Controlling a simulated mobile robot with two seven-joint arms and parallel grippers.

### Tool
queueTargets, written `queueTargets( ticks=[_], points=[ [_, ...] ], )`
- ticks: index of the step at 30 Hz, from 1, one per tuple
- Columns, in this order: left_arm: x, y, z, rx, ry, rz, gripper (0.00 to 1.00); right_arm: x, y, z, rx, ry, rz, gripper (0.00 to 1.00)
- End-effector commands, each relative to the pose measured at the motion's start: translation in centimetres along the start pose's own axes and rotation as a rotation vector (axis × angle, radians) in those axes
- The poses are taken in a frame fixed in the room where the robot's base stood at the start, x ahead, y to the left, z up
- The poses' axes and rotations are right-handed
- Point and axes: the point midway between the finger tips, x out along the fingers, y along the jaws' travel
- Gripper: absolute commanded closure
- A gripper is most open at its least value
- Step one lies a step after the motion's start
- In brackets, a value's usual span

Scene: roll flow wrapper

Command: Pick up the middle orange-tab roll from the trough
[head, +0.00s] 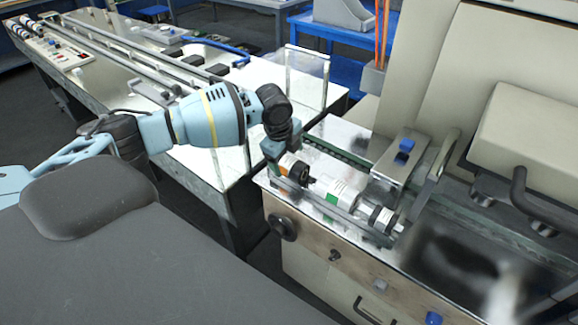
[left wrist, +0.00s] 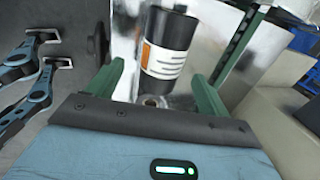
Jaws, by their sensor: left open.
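A black roll with a white label and an orange tab (left wrist: 165,50) shows in the left wrist view. In the head view this roll (head: 288,163) lies at the left end of the trough (head: 345,213), partly hidden by my gripper. My left gripper (left wrist: 157,72) is open, with a green finger on each side of the roll's near end and nothing gripped. In the head view the gripper (head: 273,148) points down just over the roll. I cannot tell how far the fingertips are from it. My right gripper is not in view.
A white roll with a green tab (head: 340,193) and a white and black roll (head: 381,217) lie further right along the trough. A metal bracket with a blue knob (head: 405,147) and a large beige machine housing (head: 435,65) stand behind. A clear upright panel (head: 306,78) stands behind my arm.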

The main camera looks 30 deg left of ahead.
Motion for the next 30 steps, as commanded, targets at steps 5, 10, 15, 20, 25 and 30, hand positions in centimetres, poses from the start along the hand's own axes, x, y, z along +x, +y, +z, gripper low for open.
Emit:
queueTargets(
  ticks=[5,10,15,20,25,30],
  points=[
    [2.8,-0.2,0.0,-0.001,0.000,0.004,0.20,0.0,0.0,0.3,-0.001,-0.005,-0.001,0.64],
    [4.2,-0.2,0.1,-0.001,0.000,0.002,0.20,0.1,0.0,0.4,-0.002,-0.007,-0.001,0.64],
    [4.3,-0.3,0.0,-0.001,0.000,0.000,0.20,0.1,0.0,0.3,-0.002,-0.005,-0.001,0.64],
    [4.2,-0.3,0.0,-0.001,0.000,0.001,0.31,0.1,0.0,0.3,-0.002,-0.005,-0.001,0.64],
    [4.2,-0.3,0.0,-0.001,0.000,0.001,0.53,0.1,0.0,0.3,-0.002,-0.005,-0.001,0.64],
    [4.2,-0.2,0.0,-0.001,0.000,0.001,0.75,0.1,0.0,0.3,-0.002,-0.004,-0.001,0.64]
  ],
)
